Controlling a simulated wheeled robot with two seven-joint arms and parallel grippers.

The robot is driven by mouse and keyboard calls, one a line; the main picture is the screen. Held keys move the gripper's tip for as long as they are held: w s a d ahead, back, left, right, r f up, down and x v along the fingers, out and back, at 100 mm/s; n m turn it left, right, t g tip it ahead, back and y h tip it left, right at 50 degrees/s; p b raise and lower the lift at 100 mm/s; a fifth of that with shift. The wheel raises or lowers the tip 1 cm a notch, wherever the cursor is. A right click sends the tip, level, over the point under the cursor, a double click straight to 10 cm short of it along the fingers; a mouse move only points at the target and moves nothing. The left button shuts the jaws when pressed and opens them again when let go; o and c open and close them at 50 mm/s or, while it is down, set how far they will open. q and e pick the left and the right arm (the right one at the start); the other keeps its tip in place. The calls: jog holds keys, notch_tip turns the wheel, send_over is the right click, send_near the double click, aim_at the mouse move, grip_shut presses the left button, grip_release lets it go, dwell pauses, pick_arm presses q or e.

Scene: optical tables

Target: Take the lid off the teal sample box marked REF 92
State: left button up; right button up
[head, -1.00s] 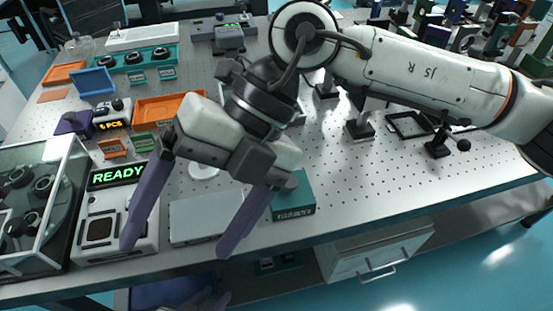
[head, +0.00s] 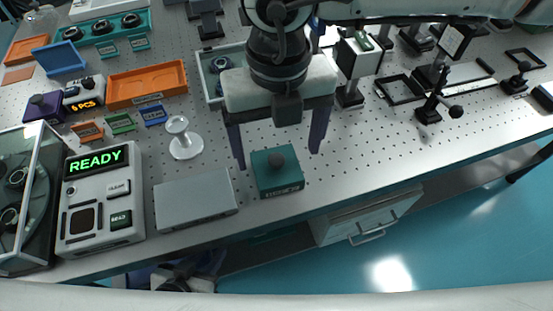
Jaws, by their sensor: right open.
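A teal box (head: 264,182) with a dark round knob (head: 276,160) on its lid stands near the front edge of the table. The lid is seated on it. The label on its front is too small to read. My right gripper (head: 279,147) is open above the box, with its two purple fingers spread to either side of the knob and apart from it. My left gripper (head: 187,274) shows only partly, low beyond the table's front edge. Its jaws cannot be made out.
A flat grey box (head: 196,199) lies left of the teal box. Further left are a device reading READY (head: 98,162) and a glass-sided case (head: 40,215). The table right of the teal box is clear.

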aim_at(278, 162)
jog(key=shift+s+f, duration=0.15)
jog(key=shift+f, duration=1.4)
jog(key=c, duration=1.1)
jog(key=shift+c, duration=0.2)
jog(key=shift+r, duration=0.15)
